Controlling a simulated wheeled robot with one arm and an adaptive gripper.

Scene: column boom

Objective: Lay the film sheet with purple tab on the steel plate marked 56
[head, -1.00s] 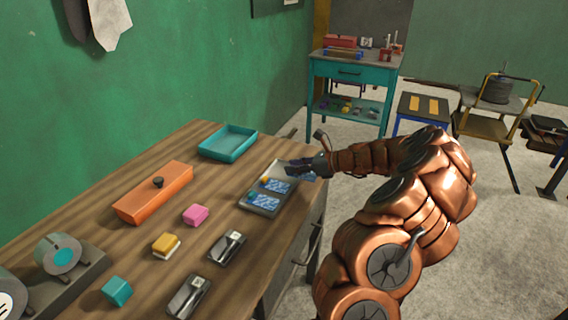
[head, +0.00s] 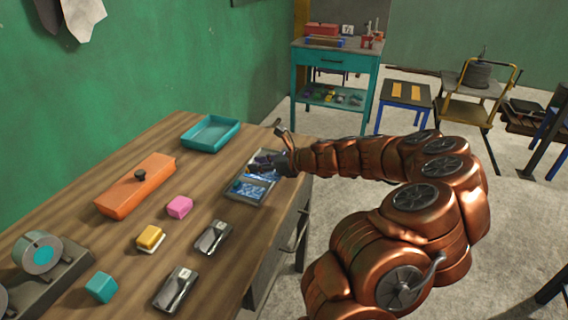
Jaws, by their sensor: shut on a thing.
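A grey tray (head: 239,200) at the right edge of the wooden bench holds blue patterned film sheets (head: 248,189). A small teal tab shows at the left of the nearer sheet. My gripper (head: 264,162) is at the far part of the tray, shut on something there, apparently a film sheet. The gripper hides most of that sheet, and I cannot make out a purple tab. Two dark steel plates, a farther one (head: 207,243) and a nearer one (head: 166,298), lie on the bench nearer to me. Each has a pale label and a silvery strip; their numbers are too small to read.
An orange box (head: 130,192) with a dark knob, a teal tray (head: 210,132), a pink block (head: 180,207), a yellow block (head: 150,237) and a teal cube (head: 101,288) stand left of the plates. A grey device (head: 58,272) is at the left. Bare wood surrounds the plates.

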